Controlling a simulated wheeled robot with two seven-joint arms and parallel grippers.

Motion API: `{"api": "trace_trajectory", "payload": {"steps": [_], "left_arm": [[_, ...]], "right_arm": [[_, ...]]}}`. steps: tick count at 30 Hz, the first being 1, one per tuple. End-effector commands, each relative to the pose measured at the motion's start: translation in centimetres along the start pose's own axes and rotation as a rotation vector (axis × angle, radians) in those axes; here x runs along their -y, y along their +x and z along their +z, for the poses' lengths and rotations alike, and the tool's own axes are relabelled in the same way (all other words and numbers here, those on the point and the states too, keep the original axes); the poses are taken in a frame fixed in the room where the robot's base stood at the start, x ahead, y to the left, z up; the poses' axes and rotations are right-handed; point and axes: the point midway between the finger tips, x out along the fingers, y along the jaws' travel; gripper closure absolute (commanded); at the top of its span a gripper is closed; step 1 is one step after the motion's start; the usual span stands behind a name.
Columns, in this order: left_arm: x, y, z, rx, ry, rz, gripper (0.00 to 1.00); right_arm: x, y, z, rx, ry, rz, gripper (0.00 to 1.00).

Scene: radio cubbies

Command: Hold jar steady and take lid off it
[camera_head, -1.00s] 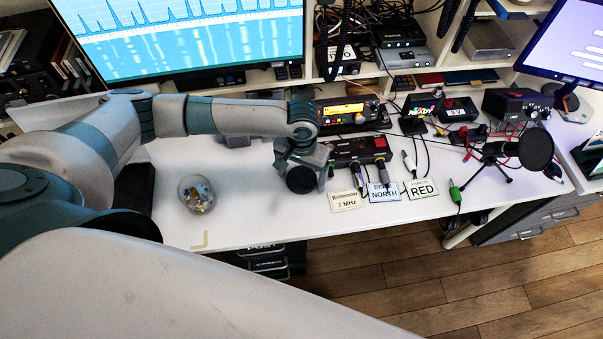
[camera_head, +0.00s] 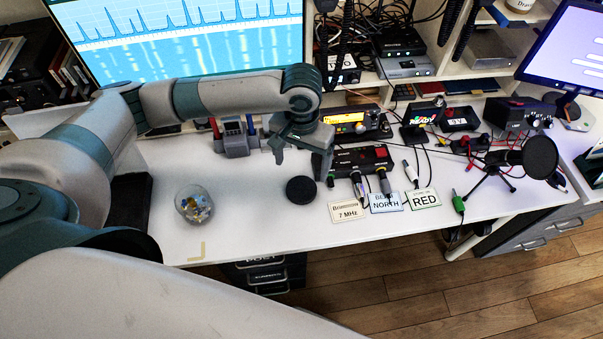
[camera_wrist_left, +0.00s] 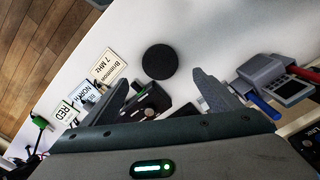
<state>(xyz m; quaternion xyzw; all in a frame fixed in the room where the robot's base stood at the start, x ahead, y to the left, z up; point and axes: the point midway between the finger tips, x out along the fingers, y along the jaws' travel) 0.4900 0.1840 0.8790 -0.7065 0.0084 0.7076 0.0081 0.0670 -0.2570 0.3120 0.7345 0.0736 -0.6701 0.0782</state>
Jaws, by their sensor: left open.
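The jar (camera_head: 194,204) is a small clear round container with blue, white and yellow bits inside. It stands on the white desk at the left, and no lid shows on it. A black round lid (camera_head: 301,190) lies flat on the desk to the jar's right; it also shows in the left wrist view (camera_wrist_left: 160,62). My left gripper (camera_head: 300,164) is open and empty, just above and behind the lid. Its two fingers (camera_wrist_left: 162,84) are spread apart, with the lid beyond them. My right gripper is not in view.
A black box (camera_head: 361,160) with plugged cables stands right of the lid, with label cards (camera_head: 386,202) before it. A grey holder with red and blue handles (camera_head: 236,138) stands behind. The desk between jar and lid is clear.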

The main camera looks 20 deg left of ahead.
Motion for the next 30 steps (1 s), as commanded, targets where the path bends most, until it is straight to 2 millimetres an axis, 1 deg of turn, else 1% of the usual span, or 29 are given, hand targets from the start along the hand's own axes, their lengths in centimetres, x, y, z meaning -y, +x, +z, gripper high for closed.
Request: {"api": "trace_trajectory", "payload": {"steps": [3,7,30], "left_arm": [[0.0,-1.1,0.0,-0.001,0.0,0.001,0.17],[0.0,-1.7,0.0,0.0,0.0,-0.001,0.17],[0.0,-1.8,0.0,0.0,0.0,0.0,0.17]], "right_arm": [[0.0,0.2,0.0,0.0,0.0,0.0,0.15],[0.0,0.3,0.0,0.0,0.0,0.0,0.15],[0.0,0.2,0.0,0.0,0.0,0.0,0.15]]}}
